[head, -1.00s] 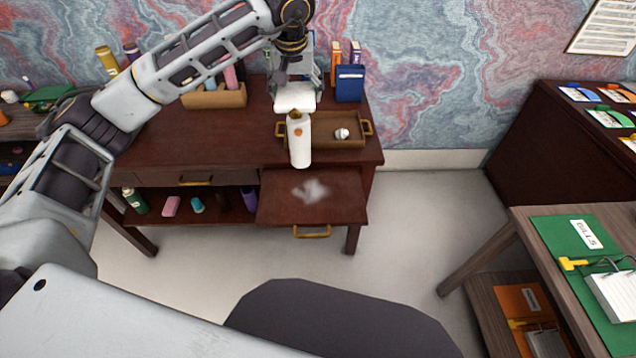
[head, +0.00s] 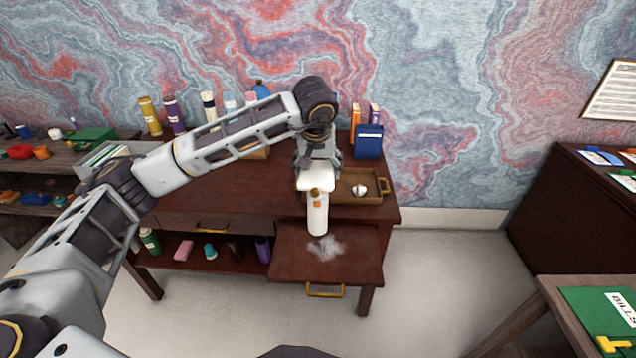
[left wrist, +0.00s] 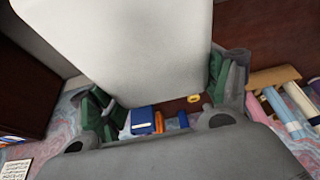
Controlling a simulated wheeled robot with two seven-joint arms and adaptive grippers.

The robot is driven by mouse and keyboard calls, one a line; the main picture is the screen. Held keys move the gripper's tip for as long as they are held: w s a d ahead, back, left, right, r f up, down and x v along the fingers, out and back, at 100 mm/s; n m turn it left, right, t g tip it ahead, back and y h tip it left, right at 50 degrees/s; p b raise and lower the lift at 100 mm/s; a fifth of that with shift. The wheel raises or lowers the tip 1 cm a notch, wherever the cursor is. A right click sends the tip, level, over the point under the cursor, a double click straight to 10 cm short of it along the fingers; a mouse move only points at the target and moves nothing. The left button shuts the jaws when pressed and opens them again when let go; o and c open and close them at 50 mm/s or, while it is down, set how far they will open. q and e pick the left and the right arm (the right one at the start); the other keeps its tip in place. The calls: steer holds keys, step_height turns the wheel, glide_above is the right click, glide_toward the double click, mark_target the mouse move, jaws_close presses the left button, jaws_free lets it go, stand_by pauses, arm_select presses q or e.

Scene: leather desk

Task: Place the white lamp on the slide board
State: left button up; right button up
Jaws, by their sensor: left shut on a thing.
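The white lamp (head: 317,216) hangs upright from my left gripper (head: 316,160) in the head view. It has a wide white top and a narrower white body with small gold and orange parts. In the left wrist view, the lamp's large white surface (left wrist: 150,45) sits between the green-padded fingers of the gripper (left wrist: 162,88). The slide board (head: 340,268) is pulled out from the desk's front, with a pale blurry patch on it. The lamp's lower end overlaps the board's inner edge in the picture; I cannot tell the gap. My right gripper is not in view.
A brown tray (head: 372,190) with gold handles and a small white item lies right behind the lamp. A blue box (head: 368,142) stands at the back. A closed drawer (head: 190,222) is left of the board. The floor in front is clear.

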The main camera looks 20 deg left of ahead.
mark_target(318, 202)
arm_select(q)
steer(key=shift+f, duration=0.2)
steer(key=shift+f, duration=1.95)
